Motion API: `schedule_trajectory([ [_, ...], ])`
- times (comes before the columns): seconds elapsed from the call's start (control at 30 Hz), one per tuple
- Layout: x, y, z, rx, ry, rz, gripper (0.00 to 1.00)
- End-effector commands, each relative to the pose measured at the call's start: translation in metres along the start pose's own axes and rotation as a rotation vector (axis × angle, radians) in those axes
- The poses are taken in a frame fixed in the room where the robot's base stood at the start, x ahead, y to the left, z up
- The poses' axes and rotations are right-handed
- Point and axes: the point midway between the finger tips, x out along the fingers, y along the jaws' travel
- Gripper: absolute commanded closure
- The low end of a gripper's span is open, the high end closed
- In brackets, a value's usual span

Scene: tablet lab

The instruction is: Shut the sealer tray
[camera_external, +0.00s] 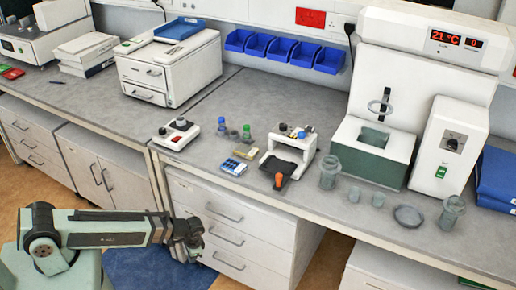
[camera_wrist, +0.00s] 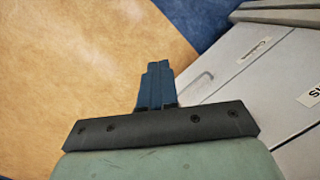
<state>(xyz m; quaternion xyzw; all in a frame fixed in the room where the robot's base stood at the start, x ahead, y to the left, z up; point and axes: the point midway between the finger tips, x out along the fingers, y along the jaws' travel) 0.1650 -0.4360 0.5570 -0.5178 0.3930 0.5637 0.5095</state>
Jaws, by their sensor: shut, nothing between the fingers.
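The small white bench device that looks like the sealer (camera_external: 300,142) stands near the front edge of the bench. A dark tray (camera_external: 288,165) with an orange front piece (camera_external: 278,181) sticks out of its front, so it appears open. My gripper (camera_external: 193,256) is low in front of the bench drawers, below and to the left of the sealer, apart from it. In the wrist view my gripper (camera_wrist: 157,68) is shut with nothing between its fingers, over the floor. The sealer and tray are not in the wrist view.
Left of the sealer are a blue-and-white box (camera_external: 233,166), bottles and a small white instrument (camera_external: 176,133). Glass jars (camera_external: 330,172) and a large machine (camera_external: 425,90) stand to its right. White drawers (camera_external: 240,220) are beside my gripper; the bench edge is above it.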

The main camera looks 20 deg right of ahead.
Motion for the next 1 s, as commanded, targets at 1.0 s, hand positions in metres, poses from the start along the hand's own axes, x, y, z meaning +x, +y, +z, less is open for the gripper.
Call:
schedule_trajectory([
  [1.0,-0.234,0.251,-0.094,0.754,0.433,-0.550,1.00],
])
